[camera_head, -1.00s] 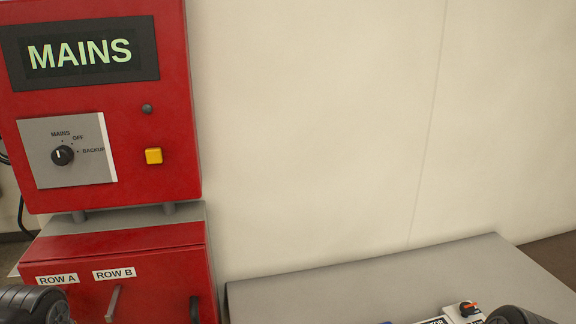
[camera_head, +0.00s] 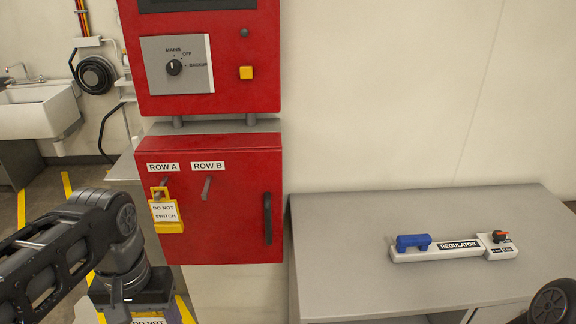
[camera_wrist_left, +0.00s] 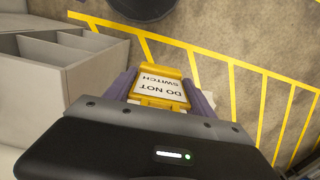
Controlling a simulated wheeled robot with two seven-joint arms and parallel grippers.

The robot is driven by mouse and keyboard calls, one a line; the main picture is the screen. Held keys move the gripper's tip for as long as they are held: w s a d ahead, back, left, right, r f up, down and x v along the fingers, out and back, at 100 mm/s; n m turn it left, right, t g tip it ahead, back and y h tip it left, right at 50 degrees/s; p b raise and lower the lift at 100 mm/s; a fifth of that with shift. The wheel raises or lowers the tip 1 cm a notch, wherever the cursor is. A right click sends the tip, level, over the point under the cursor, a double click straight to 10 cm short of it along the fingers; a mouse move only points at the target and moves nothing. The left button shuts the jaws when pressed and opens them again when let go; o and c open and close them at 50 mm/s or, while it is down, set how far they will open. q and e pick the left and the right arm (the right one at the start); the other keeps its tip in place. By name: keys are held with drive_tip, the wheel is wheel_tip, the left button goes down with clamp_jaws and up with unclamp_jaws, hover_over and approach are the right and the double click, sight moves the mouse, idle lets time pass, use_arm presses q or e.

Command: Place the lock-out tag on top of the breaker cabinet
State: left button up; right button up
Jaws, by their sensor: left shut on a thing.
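The red breaker cabinet (camera_head: 225,225) hangs on the wall in the head view, with ROW A and ROW B labels, two small levers and a dark handle. Its grey top (camera_head: 215,127) shows as a narrow strip under the mains box. A yellow-framed DO NOT SWITCH tag (camera_head: 166,213) hangs at the ROW A lever. My left gripper (camera_wrist_left: 160,96) is shut on a second such lock-out tag (camera_wrist_left: 161,88), between its purple fingers. In the head view this held tag (camera_head: 150,319) is cut by the bottom edge, below and left of the cabinet. My right gripper is out of view.
The red mains box (camera_head: 210,102) stands just above the cabinet on short posts, leaving a low gap. A grey table (camera_head: 350,250) at right carries a regulator (camera_head: 455,248) with a blue grip. A sink (camera_head: 42,115) is at far left.

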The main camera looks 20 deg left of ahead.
use_arm(q)
drive_tip(key=w+m, duration=0.1)
drive_tip(key=w, duration=1.9)
drive_tip(key=w+d+f+m, duration=0.3)
drive_tip(key=w+d+f, duration=0.3)
drive_tip(key=d+f, duration=0.5)
drive_tip(key=shift+w+f, duration=0.4)
drive_tip(key=shift+f, duration=0.05)
